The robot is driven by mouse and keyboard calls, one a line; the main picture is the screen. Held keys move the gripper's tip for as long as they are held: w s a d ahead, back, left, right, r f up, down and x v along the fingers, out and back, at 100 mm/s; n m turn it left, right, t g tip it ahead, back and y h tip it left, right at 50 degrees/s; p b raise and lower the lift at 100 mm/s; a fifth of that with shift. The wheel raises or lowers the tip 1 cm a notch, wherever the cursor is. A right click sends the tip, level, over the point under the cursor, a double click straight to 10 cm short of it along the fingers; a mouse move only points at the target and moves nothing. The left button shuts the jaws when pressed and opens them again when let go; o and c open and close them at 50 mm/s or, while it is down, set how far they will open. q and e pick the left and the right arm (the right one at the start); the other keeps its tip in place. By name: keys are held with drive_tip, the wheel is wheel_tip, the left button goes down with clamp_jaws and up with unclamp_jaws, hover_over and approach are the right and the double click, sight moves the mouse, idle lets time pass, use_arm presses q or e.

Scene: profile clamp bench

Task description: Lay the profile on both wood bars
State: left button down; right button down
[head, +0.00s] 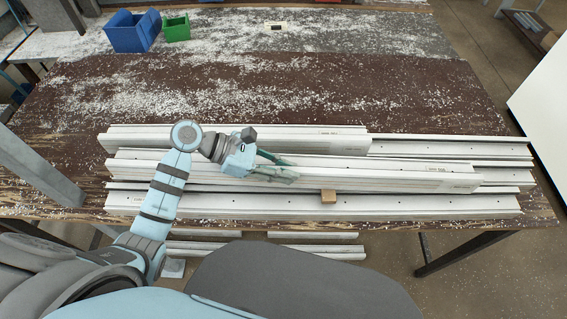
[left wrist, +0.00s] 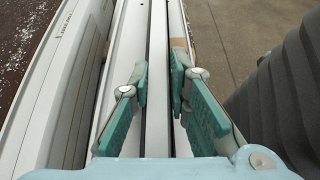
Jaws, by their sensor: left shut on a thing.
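A long white profile (head: 400,178) lies across the front part of the bench, running left to right. My left gripper (head: 283,172) is over its middle, with its teal fingers shut on it. In the left wrist view the fingers (left wrist: 159,88) stand on either side of a narrow white strip of the profile (left wrist: 158,60) with a dark line along it. One wood bar (head: 328,196) shows as a small tan block at the profile's front edge; a tan patch of wood (left wrist: 179,43) also shows beyond the fingers. I cannot make out a second wood bar. My right gripper is out of view.
Other white profiles lie behind (head: 300,131) and in front (head: 440,205), close alongside. A blue bin (head: 131,32) and a green bin (head: 176,28) stand at the back left.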

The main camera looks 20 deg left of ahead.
use_arm(q)
drive_tip(key=shift+r, duration=0.1)
drive_tip(key=c, duration=1.5)
unclamp_jaws()
drive_tip(key=shift+w, duration=0.1)
drive_tip(key=b+v, duration=0.2)
drive_tip(key=v, duration=1)
drive_tip(key=shift+a, duration=0.1)
